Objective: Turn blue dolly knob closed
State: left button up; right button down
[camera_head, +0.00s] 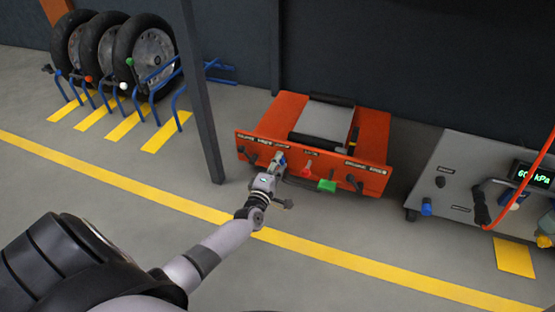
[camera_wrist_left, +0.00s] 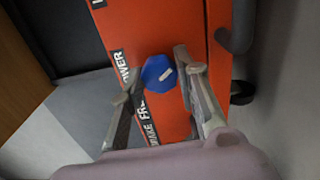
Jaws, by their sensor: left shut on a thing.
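The blue dolly knob (camera_wrist_left: 157,70) is on the orange front panel of the dolly (camera_head: 372,130). It is faceted and has a short pale mark, tilted in the left wrist view. My left gripper (camera_wrist_left: 158,80) has one finger on each side of the knob and is shut on it. In the head view the left gripper (camera_head: 277,165) is at the left half of the dolly's front and mostly covers the knob. My right gripper is in neither view.
The dolly front also has a red knob (camera_head: 307,169), a green block-shaped control (camera_head: 327,186) and dark handles. A grey post (camera_head: 203,100) stands left of my gripper. A grey pressure console (camera_head: 465,160) with a red hose is at right. Wheels (camera_head: 150,55) stand in blue racks at back left.

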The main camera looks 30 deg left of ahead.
pick_arm(q)
jog(key=shift+m+p, duration=1.8)
jog(key=shift+m, duration=2)
jog(key=o, duration=1.2)
jog(key=shift+c, duration=0.2)
jog(key=v, duration=0.7)
jog(key=shift+s, duration=0.3)
jog(key=shift+d, duration=0.1)
